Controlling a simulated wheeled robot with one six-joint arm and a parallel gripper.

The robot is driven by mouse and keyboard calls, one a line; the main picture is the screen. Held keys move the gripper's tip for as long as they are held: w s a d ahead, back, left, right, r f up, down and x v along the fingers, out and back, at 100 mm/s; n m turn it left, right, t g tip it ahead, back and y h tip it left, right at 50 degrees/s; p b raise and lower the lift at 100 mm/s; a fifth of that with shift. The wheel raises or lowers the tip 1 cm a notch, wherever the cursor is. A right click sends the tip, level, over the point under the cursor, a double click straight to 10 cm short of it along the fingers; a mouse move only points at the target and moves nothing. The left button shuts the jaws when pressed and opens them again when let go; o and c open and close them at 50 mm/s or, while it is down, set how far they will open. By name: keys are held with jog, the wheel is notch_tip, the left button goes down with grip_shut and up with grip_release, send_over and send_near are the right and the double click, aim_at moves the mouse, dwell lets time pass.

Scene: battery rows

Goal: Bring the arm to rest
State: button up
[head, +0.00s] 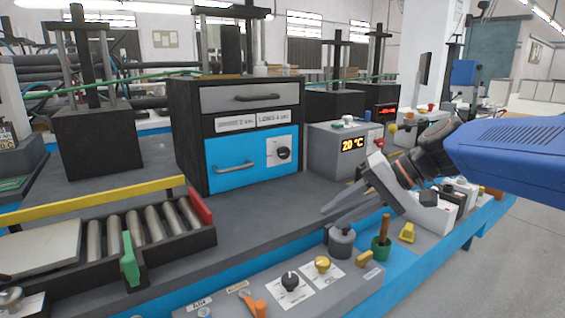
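My arm comes in from the right edge, with a blue link ending in a dark wrist. My gripper (333,218) points left and down over the grey bench. Its two grey fingers are apart with nothing visible between them, so it looks open. It is in front of the grey box with the "20 °C" display (353,143) and above a grey cylindrical knob (341,241). From this one view I cannot tell the exact height of the fingertips above the bench.
A black cabinet with a blue drawer (232,171) stands behind left. A roller tray (160,262) lies left, with a green lever (130,260). A sloped control panel (285,297) is in front.

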jog(key=s+d+f+n+t+h, duration=0.1)
jog(key=s+d+f+t+h, duration=0.1)
jog(key=s+d+f+h, duration=0.7)
jog(key=s+d+f, duration=0.7)
jog(key=s, duration=0.1)
jog(key=shift+s, duration=0.1)
